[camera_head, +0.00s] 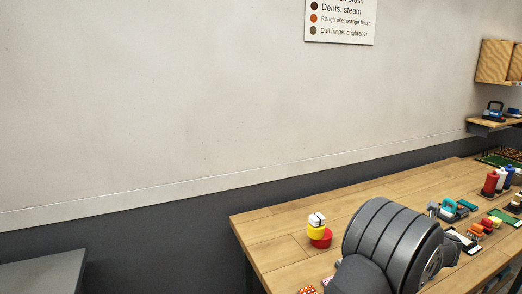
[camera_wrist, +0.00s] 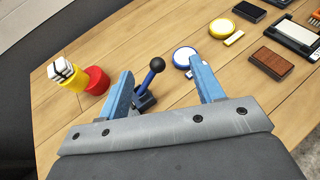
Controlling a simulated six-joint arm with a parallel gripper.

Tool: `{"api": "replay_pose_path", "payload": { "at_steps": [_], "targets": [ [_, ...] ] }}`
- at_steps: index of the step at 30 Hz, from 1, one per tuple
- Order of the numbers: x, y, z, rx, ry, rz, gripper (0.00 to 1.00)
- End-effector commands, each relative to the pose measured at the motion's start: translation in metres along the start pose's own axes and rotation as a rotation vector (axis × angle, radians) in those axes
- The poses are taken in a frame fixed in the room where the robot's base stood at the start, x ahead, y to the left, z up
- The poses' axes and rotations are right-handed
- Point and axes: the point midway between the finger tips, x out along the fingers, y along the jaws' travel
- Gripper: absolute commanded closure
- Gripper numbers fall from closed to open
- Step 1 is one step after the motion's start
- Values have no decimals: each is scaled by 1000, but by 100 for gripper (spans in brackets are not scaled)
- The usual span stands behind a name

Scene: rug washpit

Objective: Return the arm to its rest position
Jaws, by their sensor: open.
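My gripper (camera_wrist: 160,90) shows in the wrist view with its two blue fingers wide apart. It is open and nothing is held between them. A dark blue stand or lever with a black ball top (camera_wrist: 157,65) stands on the wooden table (camera_wrist: 135,40), seen between the fingers and beyond them. In the head view my dark rounded arm link covers the middle front of the table (camera_head: 275,240), and the gripper itself cannot be seen there.
A yellow and red item with a white top (camera_head: 317,230) stands near the table's left end, left of my gripper in the wrist view (camera_wrist: 68,75). Bottles (camera_head: 490,183) and a shelf (camera_head: 495,124) are at right.

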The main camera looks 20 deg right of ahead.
Motion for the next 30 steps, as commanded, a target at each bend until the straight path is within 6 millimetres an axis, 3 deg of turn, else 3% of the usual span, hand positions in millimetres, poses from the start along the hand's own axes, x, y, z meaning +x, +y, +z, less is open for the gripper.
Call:
{"api": "replay_pose_path", "payload": {
  "at_steps": [15, 30],
  "targets": [
    [46, 93, 20, -65, 2, 150, 39],
    [75, 174, 32, -121, 4, 275, 39]
  ]
}}
